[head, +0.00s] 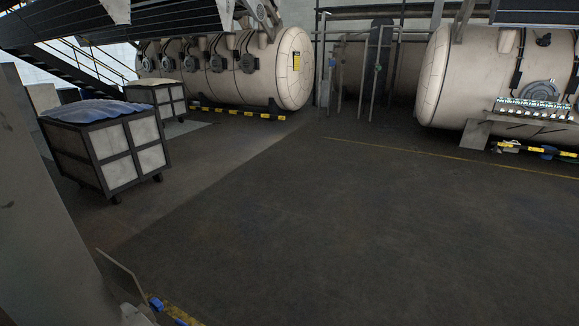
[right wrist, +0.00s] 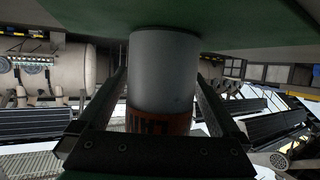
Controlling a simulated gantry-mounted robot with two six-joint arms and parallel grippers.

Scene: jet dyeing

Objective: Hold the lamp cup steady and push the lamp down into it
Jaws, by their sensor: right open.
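In the right wrist view my right gripper (right wrist: 162,82) is open, with one finger on each side of a pale grey cylinder (right wrist: 164,62). I cannot tell whether the cylinder is the lamp cup or the lamp, or whether the fingers touch it. An orange-brown band (right wrist: 150,123) with dark marks shows at its lower end, partly hidden behind the gripper body. Its upper end meets a dark green surface (right wrist: 225,28) across the top of the picture. The head view shows neither gripper, nor a lamp or cup. My left gripper is in neither view.
In the head view a wheeled cart (head: 105,152) with blue cloth stands at left. Large beige dyeing vessels (head: 292,68) stand at the back, another (head: 450,80) at right. The middle floor (head: 330,220) is clear. A grey panel (head: 120,272) shows at lower left.

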